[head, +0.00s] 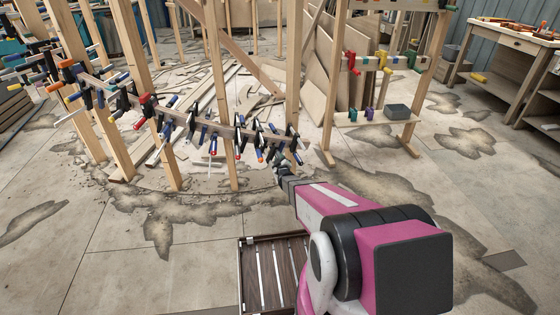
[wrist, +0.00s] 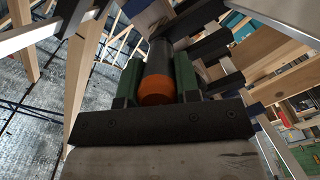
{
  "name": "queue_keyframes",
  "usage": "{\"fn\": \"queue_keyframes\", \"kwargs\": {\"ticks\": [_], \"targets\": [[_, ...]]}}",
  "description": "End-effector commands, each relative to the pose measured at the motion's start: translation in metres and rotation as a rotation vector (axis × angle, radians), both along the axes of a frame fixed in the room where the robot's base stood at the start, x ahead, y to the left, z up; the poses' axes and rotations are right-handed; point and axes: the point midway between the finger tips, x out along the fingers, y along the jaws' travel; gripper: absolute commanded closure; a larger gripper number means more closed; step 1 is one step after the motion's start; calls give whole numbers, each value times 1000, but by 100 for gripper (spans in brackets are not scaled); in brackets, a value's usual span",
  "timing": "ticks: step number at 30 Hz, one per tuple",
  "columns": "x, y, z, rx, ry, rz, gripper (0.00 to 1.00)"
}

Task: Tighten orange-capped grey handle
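The orange-capped grey handle (wrist: 158,62) shows in the wrist view, its round orange cap (wrist: 156,90) facing the camera. My gripper (wrist: 157,78) has one green finger on each side of the handle. Both fingers look pressed close against it, with no clear gap. In the head view my gripper (head: 281,170) is at the right end of the curved wooden stringer (head: 195,122), which carries a row of clamps. The gripped handle cannot be made out there, as my gripper and neighbouring clamps crowd it.
Other clamps with dark bars and blue, red or orange-tipped handles line the stringer close to my gripper. Wooden posts (head: 293,70) stand around it. A rack with coloured clamps (head: 350,62) stands at the right. A slatted brown item (head: 262,270) is low in front. The floor at left is open.

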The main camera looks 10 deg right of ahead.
Motion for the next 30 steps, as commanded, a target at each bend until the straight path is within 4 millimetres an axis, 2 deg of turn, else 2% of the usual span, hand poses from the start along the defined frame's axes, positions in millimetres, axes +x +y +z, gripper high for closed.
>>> {"fn": "queue_keyframes", "kwargs": {"ticks": [8, 14, 30], "targets": [[0, 0, 0, 25, 5, 5, 93], [0, -1, 0, 114, 19, 19, 93], [0, -3, 1, 584, 98, 95, 93]]}}
